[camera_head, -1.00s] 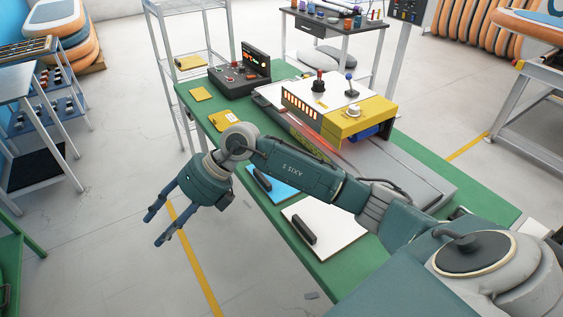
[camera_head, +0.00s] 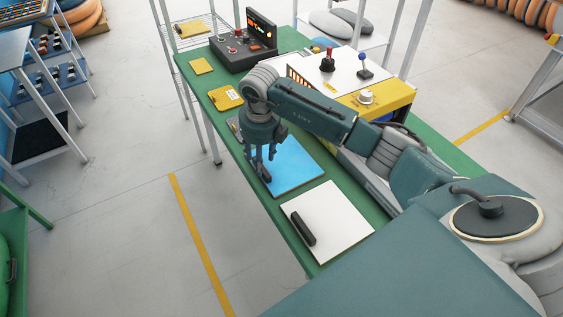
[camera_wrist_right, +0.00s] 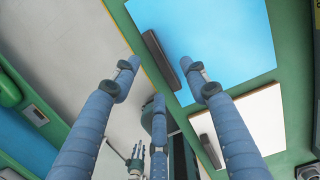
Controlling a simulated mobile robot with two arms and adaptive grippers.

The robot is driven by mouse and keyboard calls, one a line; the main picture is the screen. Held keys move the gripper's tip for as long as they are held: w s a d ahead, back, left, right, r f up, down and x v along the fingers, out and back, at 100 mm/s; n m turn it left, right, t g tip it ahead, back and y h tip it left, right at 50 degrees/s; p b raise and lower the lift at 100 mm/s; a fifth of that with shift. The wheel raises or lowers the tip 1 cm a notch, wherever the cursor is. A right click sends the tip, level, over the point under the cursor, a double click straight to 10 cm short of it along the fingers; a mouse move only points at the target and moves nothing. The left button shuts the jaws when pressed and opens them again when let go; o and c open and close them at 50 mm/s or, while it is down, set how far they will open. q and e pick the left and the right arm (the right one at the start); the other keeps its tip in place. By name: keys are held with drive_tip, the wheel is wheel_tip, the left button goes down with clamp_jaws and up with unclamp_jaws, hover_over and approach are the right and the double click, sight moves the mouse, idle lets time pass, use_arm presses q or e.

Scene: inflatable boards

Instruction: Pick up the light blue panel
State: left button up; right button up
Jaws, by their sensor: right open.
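The light blue panel (camera_head: 290,167) lies flat on the green table, between a yellow notebook and a white panel. In the right wrist view the light blue panel (camera_wrist_right: 215,40) fills the top, with its dark bar handle (camera_wrist_right: 160,58) along its left edge. My right gripper (camera_head: 262,168) points down over the panel's left part, by the handle, which it partly hides. In the wrist view its fingers (camera_wrist_right: 168,78) are spread, with the handle showing beyond the gap between them. It holds nothing. My left gripper is not in the head view.
The white panel (camera_head: 335,222) with a dark handle lies just in front on the table (camera_head: 375,217). A yellow and white control machine (camera_head: 370,98) stands behind my right arm. A dark control box (camera_head: 243,50) and yellow notebooks (camera_head: 226,98) sit at the far end.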

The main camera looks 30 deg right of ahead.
drive_tip(key=f, duration=0.1)
drive_tip(key=f+p, duration=0.1)
drive_tip(key=f, duration=0.1)
drive_tip(key=shift+w+d+f, duration=0.1)
drive_tip(key=shift+w+f, duration=0.2)
drive_tip(key=shift+f, duration=0.05)
drive_tip(key=shift+w+f, duration=0.1)
drive_tip(key=shift+f, duration=0.3)
drive_tip(key=shift+c, duration=0.6)
drive_tip(key=c, duration=0.9)
clamp_jaws()
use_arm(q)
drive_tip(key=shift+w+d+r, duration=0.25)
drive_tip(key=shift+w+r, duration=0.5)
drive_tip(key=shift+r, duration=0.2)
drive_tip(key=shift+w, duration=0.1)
